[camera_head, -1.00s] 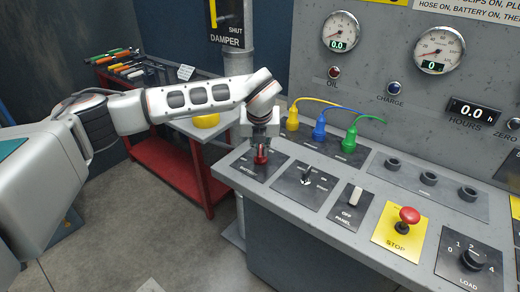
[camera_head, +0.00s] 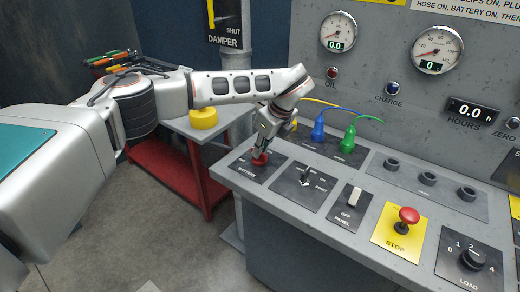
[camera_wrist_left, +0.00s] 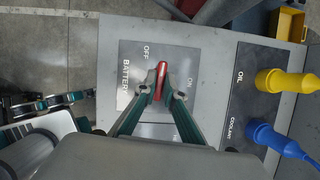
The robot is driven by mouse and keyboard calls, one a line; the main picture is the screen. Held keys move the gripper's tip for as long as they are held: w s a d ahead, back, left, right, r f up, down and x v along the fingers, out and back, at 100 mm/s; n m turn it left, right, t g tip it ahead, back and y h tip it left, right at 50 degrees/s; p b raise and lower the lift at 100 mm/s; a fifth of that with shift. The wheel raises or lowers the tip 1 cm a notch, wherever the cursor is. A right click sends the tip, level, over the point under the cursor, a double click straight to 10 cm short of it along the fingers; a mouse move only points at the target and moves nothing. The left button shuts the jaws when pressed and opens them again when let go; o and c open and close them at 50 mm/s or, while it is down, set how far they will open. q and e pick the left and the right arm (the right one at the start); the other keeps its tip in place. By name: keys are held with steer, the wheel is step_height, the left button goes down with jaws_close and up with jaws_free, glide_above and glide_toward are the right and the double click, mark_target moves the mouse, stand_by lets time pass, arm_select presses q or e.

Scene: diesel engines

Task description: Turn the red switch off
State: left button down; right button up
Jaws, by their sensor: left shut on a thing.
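The red switch (camera_head: 260,158) is on the BATTERY plate (camera_head: 243,170) at the left end of the sloped grey console. My left gripper (camera_head: 257,151) reaches down to it from the upper right, wrist tilted, its fingers shut on the red handle. In the left wrist view, the red handle (camera_wrist_left: 160,82) stands between the two fingertips (camera_wrist_left: 159,92), nearly upright in the picture and leaning slightly right at its top. OFF is printed to its upper left and ON to its right. The fingers hide the lower part of the switch. My right gripper is not in view.
Right of the BATTERY plate are a black rotary switch (camera_head: 305,178), a white PANEL switch (camera_head: 350,208), a red STOP button (camera_head: 408,216) and a LOAD knob (camera_head: 473,258). Blue (camera_head: 318,130) and green (camera_head: 348,140) plugs stand behind. A red cart (camera_head: 170,170) is at left.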

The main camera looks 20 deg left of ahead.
arm_select(q)
steer(key=shift+n, duration=0.6)
steer(key=shift+g, duration=0.3)
steer(key=c, duration=2.1)
jaws_free()
steer(key=shift+c, duration=0.2)
steer(key=v, duration=1.2)
steer(key=shift+d, duration=0.2)
steer(key=shift+f, duration=0.1)
